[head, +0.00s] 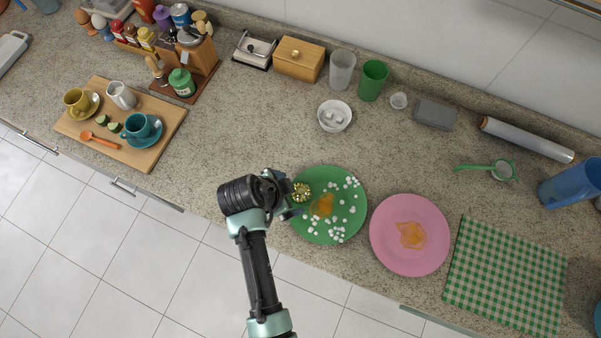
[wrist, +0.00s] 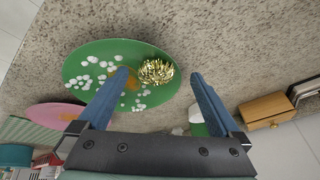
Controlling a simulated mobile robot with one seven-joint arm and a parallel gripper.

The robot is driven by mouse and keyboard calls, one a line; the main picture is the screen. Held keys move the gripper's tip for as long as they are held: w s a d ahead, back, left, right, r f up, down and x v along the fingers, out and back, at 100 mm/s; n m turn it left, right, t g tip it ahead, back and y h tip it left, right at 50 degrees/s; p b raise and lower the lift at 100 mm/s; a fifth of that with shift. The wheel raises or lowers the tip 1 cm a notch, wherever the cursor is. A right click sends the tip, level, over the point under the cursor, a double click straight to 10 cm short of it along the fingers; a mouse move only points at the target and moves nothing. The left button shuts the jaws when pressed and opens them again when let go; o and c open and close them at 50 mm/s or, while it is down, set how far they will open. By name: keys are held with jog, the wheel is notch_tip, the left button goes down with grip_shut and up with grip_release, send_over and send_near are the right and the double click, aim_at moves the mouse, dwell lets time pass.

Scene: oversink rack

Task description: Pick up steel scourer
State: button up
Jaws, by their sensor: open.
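The steel scourer (head: 301,192) is a small, shiny, gold-coloured tangle. It is at the upper left rim of a green plate (head: 348,222) that bears an orange-brown smear and several white bits. In the wrist view the scourer (wrist: 156,72) shows whole, beyond and between my two blue fingertips, at the edge of the green plate (wrist: 84,64). My gripper (wrist: 158,75) is open, with nothing between its fingers. In the head view my gripper (head: 289,208) is just below and left of the scourer, partly hidden by my wrist.
A pink plate (head: 385,250) with an orange smear stands right of the green plate. A checked green cloth (head: 505,275) lies further right. A white bowl (head: 334,115) stands behind. The counter left of my gripper is clear up to a wooden board (head: 160,130).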

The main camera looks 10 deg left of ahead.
aim_at(295, 195)
jog(key=x, duration=0.3)
jog(key=shift+w+d+f, duration=0.1)
jog(key=shift+d+f, duration=0.05)
jog(key=shift+d, duration=0.15)
jog(key=shift+f, duration=0.1)
jog(key=shift+f, duration=0.15)
jog(key=c, duration=1.5)
jog(key=shift+c, duration=0.2)
